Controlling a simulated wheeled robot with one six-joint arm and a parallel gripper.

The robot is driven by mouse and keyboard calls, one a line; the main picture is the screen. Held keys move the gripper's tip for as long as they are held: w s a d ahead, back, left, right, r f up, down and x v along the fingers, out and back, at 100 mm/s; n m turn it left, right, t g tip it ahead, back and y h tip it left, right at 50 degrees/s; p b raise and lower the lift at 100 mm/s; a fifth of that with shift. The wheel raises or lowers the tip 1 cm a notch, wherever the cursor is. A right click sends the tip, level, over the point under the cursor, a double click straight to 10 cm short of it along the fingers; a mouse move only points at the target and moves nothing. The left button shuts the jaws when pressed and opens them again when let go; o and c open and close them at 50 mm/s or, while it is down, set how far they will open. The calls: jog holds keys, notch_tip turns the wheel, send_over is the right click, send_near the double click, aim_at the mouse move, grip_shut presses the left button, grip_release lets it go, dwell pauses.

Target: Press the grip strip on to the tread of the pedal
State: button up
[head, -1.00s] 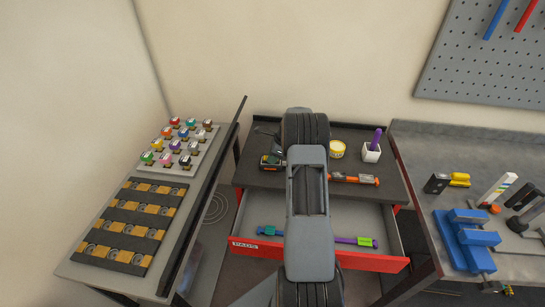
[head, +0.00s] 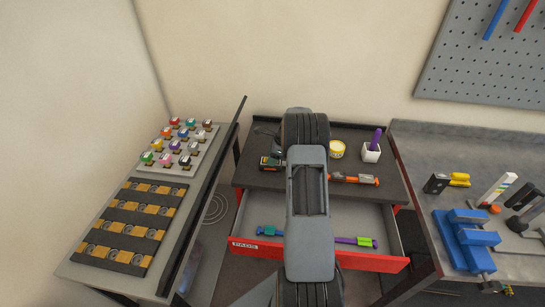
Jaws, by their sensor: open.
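My arm stands in the middle of the head view and covers part of the cabinet. My gripper cannot be made out behind it. The open red drawer (head: 243,250), labelled PADS, holds strip-like pieces: a teal and blue one (head: 270,231) left of my arm and a purple and green one (head: 356,241) right of it. I cannot tell which piece is the grip strip. A dark piece (head: 522,196) lies on the right bench; I cannot tell whether it is the pedal, and no tread can be made out.
The cabinet top (head: 335,190) carries an orange tool (head: 355,179), a yellow-white tub (head: 337,149), a white pot (head: 371,153) and a dark device (head: 270,162). A blue vise (head: 467,238) stands on the right bench. The left bench holds a rack (head: 130,225) and coloured blocks (head: 178,145).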

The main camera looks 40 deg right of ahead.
jog(key=b+v, duration=0.1)
jog(key=v, duration=1.2)
jog(key=shift+r+b, duration=0.35)
jog(key=shift+r, duration=0.05)
jog(key=shift+s, duration=0.15)
